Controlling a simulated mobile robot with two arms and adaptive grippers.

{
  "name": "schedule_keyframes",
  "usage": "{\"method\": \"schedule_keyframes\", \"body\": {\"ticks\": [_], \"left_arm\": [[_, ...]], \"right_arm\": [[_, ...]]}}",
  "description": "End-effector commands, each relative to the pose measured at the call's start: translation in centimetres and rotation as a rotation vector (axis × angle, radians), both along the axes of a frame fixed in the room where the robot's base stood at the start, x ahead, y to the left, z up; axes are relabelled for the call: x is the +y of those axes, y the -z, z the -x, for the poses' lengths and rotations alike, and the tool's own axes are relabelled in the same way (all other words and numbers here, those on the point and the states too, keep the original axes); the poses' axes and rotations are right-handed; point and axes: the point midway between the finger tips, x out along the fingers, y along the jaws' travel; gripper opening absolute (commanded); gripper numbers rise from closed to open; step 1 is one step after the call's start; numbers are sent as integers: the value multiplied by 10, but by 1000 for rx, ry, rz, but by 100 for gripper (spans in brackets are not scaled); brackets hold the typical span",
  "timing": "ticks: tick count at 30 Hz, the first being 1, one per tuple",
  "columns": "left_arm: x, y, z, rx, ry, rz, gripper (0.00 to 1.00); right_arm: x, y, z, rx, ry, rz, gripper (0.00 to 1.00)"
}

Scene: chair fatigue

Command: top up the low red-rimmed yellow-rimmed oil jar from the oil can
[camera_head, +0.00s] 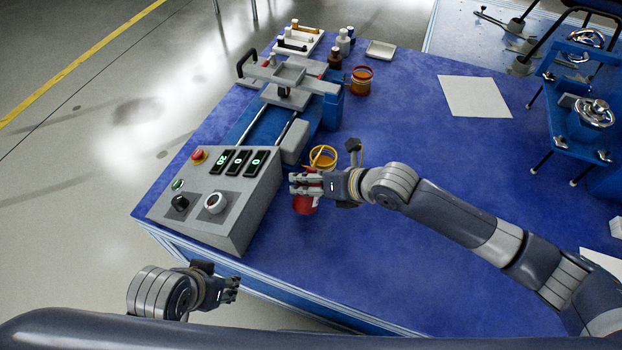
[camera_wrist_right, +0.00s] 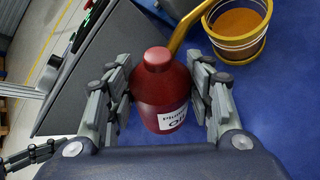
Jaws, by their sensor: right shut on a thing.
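The red oil can (camera_head: 304,205) is held in my right gripper (camera_head: 306,184), which is shut around its body. In the right wrist view, the can (camera_wrist_right: 158,92) has a white label and a gold spout (camera_wrist_right: 186,28) between the fingers (camera_wrist_right: 161,92). In the head view, this jar (camera_head: 323,162) stands just beyond the gripper. A second amber jar with a reddish rim (camera_head: 361,77) stands farther back. My left gripper (camera_head: 230,288) hangs off the table's front left; its opening is unclear.
A grey control box (camera_head: 226,205) with knobs and a red button stands left of the can. Behind it is a blue-and-grey machine (camera_head: 290,100). A tray of bottles (camera_head: 297,42), a small tray (camera_head: 381,50) and a white sheet (camera_head: 474,96) lie farther back. The table's middle right is clear.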

Motion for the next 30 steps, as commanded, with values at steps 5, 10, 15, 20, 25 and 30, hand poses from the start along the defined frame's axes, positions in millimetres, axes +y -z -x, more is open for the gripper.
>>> {"method": "schedule_keyframes", "body": {"ticks": [5, 10, 15, 20, 25, 30], "left_arm": [[2, -7, 13, 47, -3, -6, 40], [2, -11, 10, 34, -3, -5, 40], [2, -10, 9, 32, -3, -6, 40], [2, -9, 8, 33, -3, -6, 40], [2, -8, 8, 35, -3, -6, 40], [2, -8, 8, 34, -3, -6, 40]], "right_arm": [[0, -13, -3, 65, 1, -20, 10], [0, -15, -2, 139, 2, -41, 10], [0, -17, -2, 172, 2, -49, 10], [0, -17, -2, 176, 2, -51, 10], [0, -17, -2, 176, 2, -51, 10], [0, -17, -2, 175, 1, -51, 10]]}}
